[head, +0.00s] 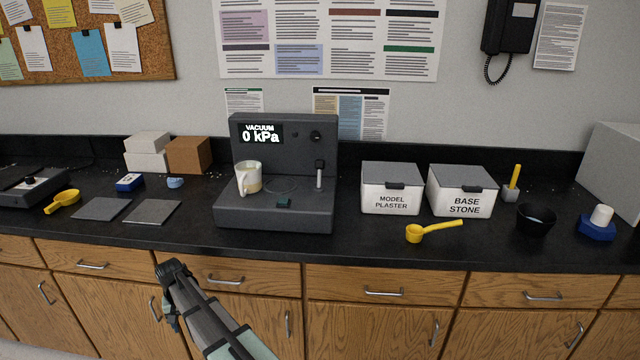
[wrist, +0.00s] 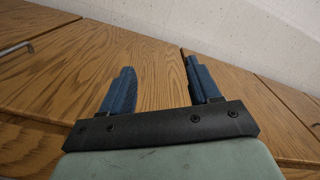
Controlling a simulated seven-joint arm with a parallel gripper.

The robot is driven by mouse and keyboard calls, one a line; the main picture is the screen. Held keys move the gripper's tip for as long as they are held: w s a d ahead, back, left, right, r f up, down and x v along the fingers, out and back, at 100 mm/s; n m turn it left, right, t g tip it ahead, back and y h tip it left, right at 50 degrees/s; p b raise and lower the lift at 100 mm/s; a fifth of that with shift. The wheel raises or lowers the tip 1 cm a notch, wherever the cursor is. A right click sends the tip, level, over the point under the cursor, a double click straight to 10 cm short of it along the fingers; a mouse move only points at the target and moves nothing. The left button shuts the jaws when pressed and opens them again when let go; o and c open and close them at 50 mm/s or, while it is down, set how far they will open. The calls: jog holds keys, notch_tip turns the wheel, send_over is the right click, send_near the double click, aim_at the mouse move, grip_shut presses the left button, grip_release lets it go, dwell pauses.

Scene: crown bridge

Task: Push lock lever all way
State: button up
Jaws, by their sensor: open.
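A dark grey vacuum mixing machine (head: 284,132) stands on the black counter, its display reading "VACUUM 0 kPa". A lever (head: 319,174) with a dark knob and pale shaft stands upright at the right of its base. A white mug (head: 248,178) with pale contents is at the left of the machine. My gripper (head: 172,268) is low in front of the wooden drawers, below the counter edge and left of the machine, well apart from the lever. The wrist view shows its two blue fingers (wrist: 159,82) spread apart with nothing between them, facing wood panels.
Right of the machine are a model plaster box (head: 391,189), a base stone box (head: 460,192), a yellow scoop (head: 433,231) and a black bowl (head: 536,220). Grey pads (head: 152,212) lie left. The black counter edge (head: 270,241) stands between my gripper and the machine.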

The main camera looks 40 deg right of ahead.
jog(key=w+r+m+t, duration=0.1)
jog(key=w+r, duration=0.4)
jog(key=r, duration=0.5)
jog(key=w+a+r+t, duration=0.1)
jog(key=w+r, duration=0.4)
jog(key=r, duration=0.4)
jog(key=w+r+m+t, duration=0.1)
jog(key=w+r, duration=0.3)
jog(key=r, duration=0.6)
notch_tip(320, 180, up, 19)
jog(key=m+h, duration=0.3)
jog(key=m, duration=0.1)
send_over(320, 166)
jog(key=s+a, duration=0.2)
jog(key=x, duration=1.3)
jog(key=shift+w, duration=0.25)
